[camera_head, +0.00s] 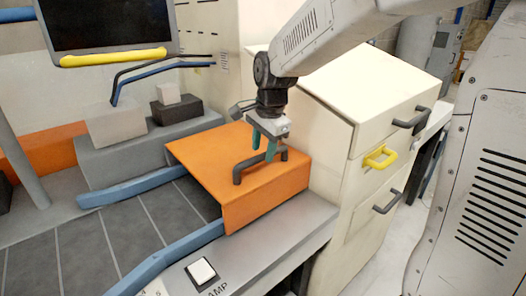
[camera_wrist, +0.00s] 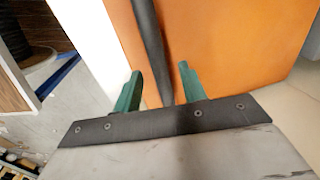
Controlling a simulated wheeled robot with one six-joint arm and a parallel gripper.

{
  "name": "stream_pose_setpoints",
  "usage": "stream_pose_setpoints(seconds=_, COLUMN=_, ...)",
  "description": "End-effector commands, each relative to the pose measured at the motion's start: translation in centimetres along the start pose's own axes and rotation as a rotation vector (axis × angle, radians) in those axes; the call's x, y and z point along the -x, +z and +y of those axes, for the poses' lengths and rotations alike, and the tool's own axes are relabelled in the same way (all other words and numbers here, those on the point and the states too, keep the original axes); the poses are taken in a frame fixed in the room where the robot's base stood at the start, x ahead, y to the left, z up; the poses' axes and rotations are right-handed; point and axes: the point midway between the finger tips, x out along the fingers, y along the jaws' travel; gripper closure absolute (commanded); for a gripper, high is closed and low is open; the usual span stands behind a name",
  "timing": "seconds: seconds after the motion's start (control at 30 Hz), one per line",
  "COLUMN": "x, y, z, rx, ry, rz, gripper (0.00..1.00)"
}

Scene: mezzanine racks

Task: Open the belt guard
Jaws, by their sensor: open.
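The belt guard (camera_head: 222,163) is an orange cover over the end of the grey belt, with a dark bar handle (camera_head: 238,171) on its top. The guard lies flat over the belt between blue rails. My gripper (camera_head: 264,150) is at the guard's top, with its green fingers by the handle. In the wrist view my gripper (camera_wrist: 158,82) is open, and the dark handle (camera_wrist: 150,45) runs between the two fingers over the orange guard (camera_wrist: 220,40). I cannot tell whether a finger touches the handle.
A blue rail (camera_head: 165,268) and a white button (camera_head: 201,271) are in front. A dark screen (camera_head: 105,25) hangs at upper left. Grey and dark blocks (camera_head: 176,110) sit behind the belt.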

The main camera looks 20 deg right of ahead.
Motion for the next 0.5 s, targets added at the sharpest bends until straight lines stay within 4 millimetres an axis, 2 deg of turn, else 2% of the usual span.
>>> stream_pose_setpoints(seconds=0.13, x=-1.3, y=0.03, z=0.06, rx=0.001, ry=0.002, rz=-0.001, gripper=0.59)
stream_pose_setpoints(seconds=0.43, x=-1.53, y=0.04, z=0.03, rx=0.001, ry=0.0, rz=0.0, gripper=0.59)
stream_pose_setpoints(seconds=0.5, x=-1.52, y=0.04, z=0.03, rx=0.001, ry=0.0, rz=0.0, gripper=0.78)
